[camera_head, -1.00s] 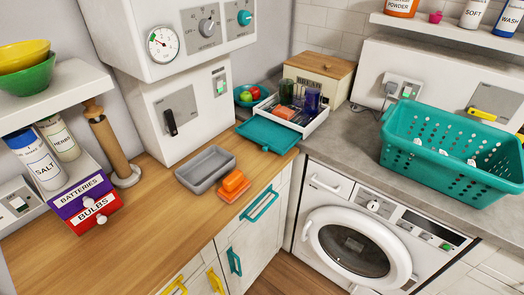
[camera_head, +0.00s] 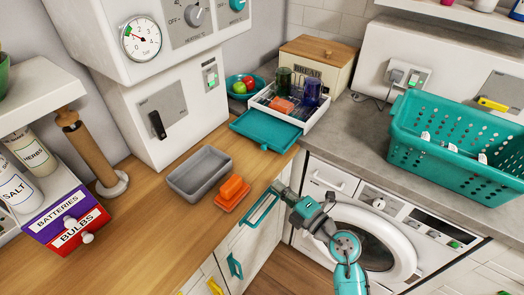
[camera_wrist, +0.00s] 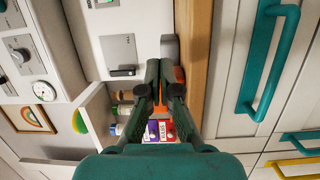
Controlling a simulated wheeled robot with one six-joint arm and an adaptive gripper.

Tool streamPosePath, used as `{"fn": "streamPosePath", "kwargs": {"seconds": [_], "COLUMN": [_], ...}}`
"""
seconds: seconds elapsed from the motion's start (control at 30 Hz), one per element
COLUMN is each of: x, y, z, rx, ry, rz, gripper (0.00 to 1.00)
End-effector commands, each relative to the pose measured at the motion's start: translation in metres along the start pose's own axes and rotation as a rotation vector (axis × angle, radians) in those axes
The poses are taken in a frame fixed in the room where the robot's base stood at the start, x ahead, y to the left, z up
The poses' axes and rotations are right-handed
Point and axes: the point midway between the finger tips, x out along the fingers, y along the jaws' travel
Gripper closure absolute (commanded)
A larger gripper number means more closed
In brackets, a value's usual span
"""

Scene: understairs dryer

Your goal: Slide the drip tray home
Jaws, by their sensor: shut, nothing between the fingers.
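The teal drip tray (camera_head: 265,131) sticks out toward the front from under the white dish rack (camera_head: 313,119) on the counter. The rack holds a dark green glass, a blue glass and an orange item. My gripper (camera_head: 279,188) has come into the head view in front of the cabinet, beside the teal cabinet handle. It is lower in the picture than the tray and apart from it. In the wrist view my gripper (camera_wrist: 160,68) is shut and empty, its dark green fingers together. The drip tray is not recognisable in the wrist view.
A grey basin (camera_head: 199,172) and an orange sponge (camera_head: 233,190) stand on the wooden counter left of the tray. A fruit bowl (camera_head: 235,99) and bread box (camera_head: 318,60) stand behind. A teal basket (camera_head: 455,150) sits right, above the washer (camera_head: 390,225).

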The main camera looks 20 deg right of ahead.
Motion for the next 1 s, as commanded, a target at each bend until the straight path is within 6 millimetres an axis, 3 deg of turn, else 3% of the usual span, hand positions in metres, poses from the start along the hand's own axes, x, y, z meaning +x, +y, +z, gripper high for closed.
{"fn": "streamPosePath", "kwargs": {"seconds": [0.1, 0.33, 0.8, 1.0], "x": [0.007, 0.027, 0.112, 0.114], "y": [0.001, 0.001, -0.001, -0.001], "z": [0.010, 0.012, 0.013, 0.042], "rx": [-0.030, -0.037, -0.036, -0.034], "ry": [-0.009, -0.009, -0.009, -0.013], "rz": [-0.020, -0.024, -0.023, -0.023], "gripper": [1.00, 1.00, 1.00, 1.00]}}
